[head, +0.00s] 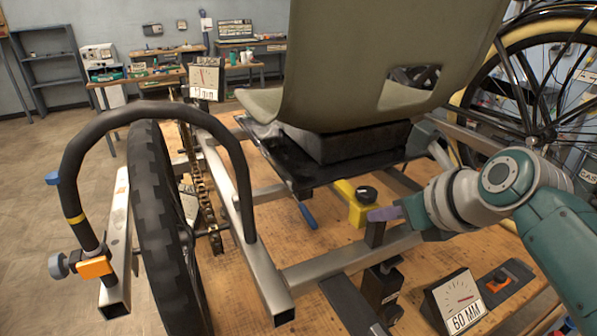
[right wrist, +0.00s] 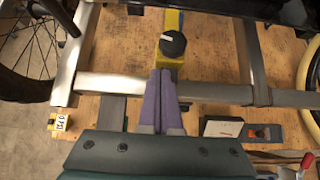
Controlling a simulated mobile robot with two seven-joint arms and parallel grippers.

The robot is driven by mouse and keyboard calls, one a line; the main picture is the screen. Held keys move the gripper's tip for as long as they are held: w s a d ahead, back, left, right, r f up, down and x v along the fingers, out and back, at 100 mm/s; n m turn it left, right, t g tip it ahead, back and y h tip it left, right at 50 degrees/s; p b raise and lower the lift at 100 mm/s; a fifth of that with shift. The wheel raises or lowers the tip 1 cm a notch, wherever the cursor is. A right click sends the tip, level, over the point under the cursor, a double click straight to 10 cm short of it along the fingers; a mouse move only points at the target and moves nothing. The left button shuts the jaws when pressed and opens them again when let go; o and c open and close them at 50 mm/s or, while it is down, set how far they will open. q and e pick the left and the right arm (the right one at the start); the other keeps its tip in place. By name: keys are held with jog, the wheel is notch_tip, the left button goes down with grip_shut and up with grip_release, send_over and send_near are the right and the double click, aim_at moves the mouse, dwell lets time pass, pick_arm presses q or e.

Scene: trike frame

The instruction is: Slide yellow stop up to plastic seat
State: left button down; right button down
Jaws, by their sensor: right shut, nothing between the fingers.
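The yellow stop (head: 357,210) carries a black round knob (head: 367,193) and lies under the front edge of the black plate below the seat. The olive plastic seat (head: 390,60) sits above and behind it. In the right wrist view, the yellow stop (right wrist: 175,22) runs away from the fingertips, with its knob (right wrist: 173,44) on top. My right gripper (head: 376,214) is shut and empty, its purple fingers together (right wrist: 161,80) just in front of the stop's near end. I cannot tell whether they touch it. My left gripper is not in view.
The grey frame tube (head: 335,265) crosses in front of the stop. A 60 MM dial block (head: 456,302) stands on the wooden bench at right. A black curved handle and tyre (head: 160,230) stand at left. A blue-handled tool (head: 307,216) lies left of the stop.

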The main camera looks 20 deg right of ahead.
aim_at(359, 205)
jog(key=shift+w, duration=0.7)
jog(key=shift+a, duration=0.1)
jog(key=shift+w+r+p, duration=0.15)
jog(key=shift+w+p, duration=0.45)
jog(key=shift+w, duration=0.25)
jog(key=shift+a, duration=0.1)
